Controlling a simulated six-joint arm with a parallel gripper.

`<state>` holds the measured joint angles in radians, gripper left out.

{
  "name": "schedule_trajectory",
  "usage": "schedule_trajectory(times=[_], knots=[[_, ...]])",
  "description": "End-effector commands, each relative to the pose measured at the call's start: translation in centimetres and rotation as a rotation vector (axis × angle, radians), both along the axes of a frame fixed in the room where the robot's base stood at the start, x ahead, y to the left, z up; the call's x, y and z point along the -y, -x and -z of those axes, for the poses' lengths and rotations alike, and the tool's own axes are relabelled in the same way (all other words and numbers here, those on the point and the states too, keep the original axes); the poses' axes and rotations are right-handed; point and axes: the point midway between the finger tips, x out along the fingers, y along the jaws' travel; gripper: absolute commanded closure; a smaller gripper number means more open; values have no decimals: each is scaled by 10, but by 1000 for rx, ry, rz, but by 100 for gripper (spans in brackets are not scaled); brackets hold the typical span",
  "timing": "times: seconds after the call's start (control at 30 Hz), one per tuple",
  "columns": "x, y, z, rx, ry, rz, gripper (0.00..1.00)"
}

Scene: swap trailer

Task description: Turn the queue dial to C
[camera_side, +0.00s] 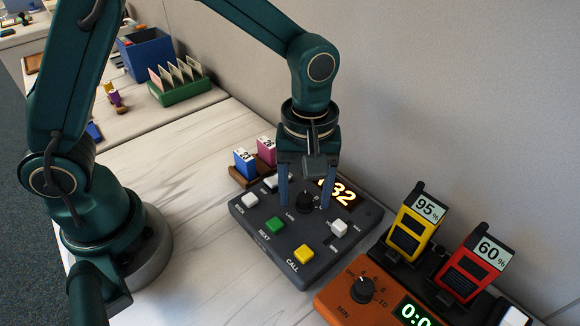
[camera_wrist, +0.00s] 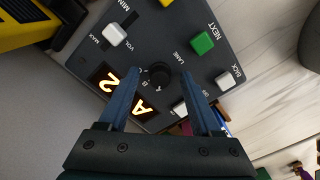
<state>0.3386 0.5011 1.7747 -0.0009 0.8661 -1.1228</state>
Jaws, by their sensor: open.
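The queue dial is a black knob (camera_side: 305,203) marked LANE on a dark grey console (camera_side: 262,238). It also shows in the wrist view (camera_wrist: 157,75), with a letter B beside it. My gripper (camera_side: 305,203) points down over the console with its blue fingers spread. In the wrist view the open fingers (camera_wrist: 157,84) stand on either side of the dial, with gaps to it. The lit display (camera_wrist: 125,90) shows an A and a 2 in the wrist view. The dial's pointer is too dark to read.
The console also has a green NEXT button (camera_side: 275,224), a yellow CALL button (camera_side: 304,254), a white BACK button (camera_side: 249,200) and a white volume slider (camera_side: 338,228). An orange timer (camera_side: 340,296) and yellow and red handsets (camera_side: 411,232) stand to the right. Blue and pink blocks (camera_side: 246,163) stand behind.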

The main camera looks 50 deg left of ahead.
Motion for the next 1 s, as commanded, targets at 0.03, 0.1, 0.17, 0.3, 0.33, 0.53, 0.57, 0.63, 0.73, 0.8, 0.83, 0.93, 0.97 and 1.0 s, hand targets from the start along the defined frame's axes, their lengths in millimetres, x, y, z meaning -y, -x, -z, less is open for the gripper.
schedule_trajectory(times=[0.03, 0.1, 0.17, 0.3, 0.33, 0.53, 0.57, 0.63, 0.73, 0.8, 0.83, 0.93, 0.97, 1.0], knots=[[0, 0, 0, 0, 0, 0, 35], [0, 0, 0, 0, 0, 0, 35], [0, 0, 0, 0, 0, 0, 39], [0, 0, 0, 1, 1, 0, 92], [0, 0, 0, 1, 1, 0, 100], [0, 0, -1, 1, 1, 5, 100], [0, 0, -1, 1, 1, 8, 100], [0, 0, -1, 1, 0, 21, 100], [0, 0, -1, 1, 0, 53, 100], [0, 0, -1, 1, 0, 88, 100], [0, 0, -1, 1, 0, 106, 100], [0, 0, -1, 2, 0, 176, 100], [0, 0, -1, 2, 0, 201, 100], [0, 0, -1, 2, 0, 235, 100]])
